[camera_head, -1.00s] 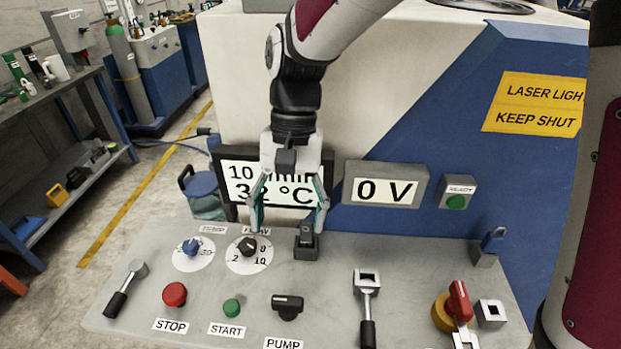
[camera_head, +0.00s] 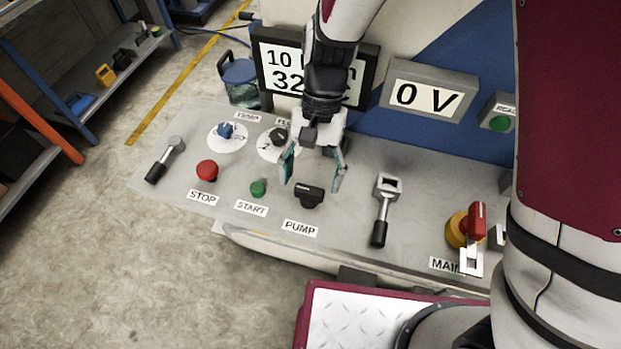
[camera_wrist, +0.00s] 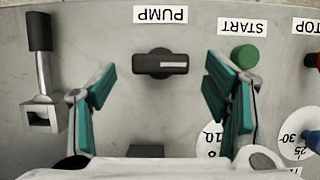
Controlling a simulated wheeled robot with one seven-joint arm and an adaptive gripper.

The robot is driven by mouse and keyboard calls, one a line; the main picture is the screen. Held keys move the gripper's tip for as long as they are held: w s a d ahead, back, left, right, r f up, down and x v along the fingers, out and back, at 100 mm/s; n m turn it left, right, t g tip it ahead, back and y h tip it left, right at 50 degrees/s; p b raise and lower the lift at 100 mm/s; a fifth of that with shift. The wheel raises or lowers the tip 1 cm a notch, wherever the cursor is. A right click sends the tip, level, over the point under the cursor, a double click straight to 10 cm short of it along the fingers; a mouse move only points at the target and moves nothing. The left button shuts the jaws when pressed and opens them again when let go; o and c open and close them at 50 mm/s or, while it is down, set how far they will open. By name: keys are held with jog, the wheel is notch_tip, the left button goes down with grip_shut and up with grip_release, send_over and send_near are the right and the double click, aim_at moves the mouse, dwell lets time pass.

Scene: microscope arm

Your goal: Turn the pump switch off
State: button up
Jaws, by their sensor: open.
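The pump switch is a black rotary knob (camera_head: 309,194) above the PUMP label (camera_head: 300,228) on the grey control panel (camera_head: 350,225). In the wrist view the knob (camera_wrist: 160,63) lies level across the picture, with a pale line on its handle at the right half. My gripper (camera_head: 315,184) is open and empty in the head view, its fingers just behind the knob. In the wrist view the teal fingertips of my gripper (camera_wrist: 158,78) stand to the left and right of the knob, apart from it. Their height above the panel is hard to tell.
A green START button (camera_head: 258,188) and a red STOP button (camera_head: 207,170) are left of the knob. A lever (camera_head: 382,210) stands to its right, with a red-handled main switch (camera_head: 477,220) farther right. Dials (camera_head: 279,137) sit behind the START button.

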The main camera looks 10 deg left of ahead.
aim_at(309, 193)
jog(key=shift+x, duration=1.3)
jog(key=shift+c, duration=0.6)
jog(key=c, duration=1)
jog(key=shift+c, duration=0.2)
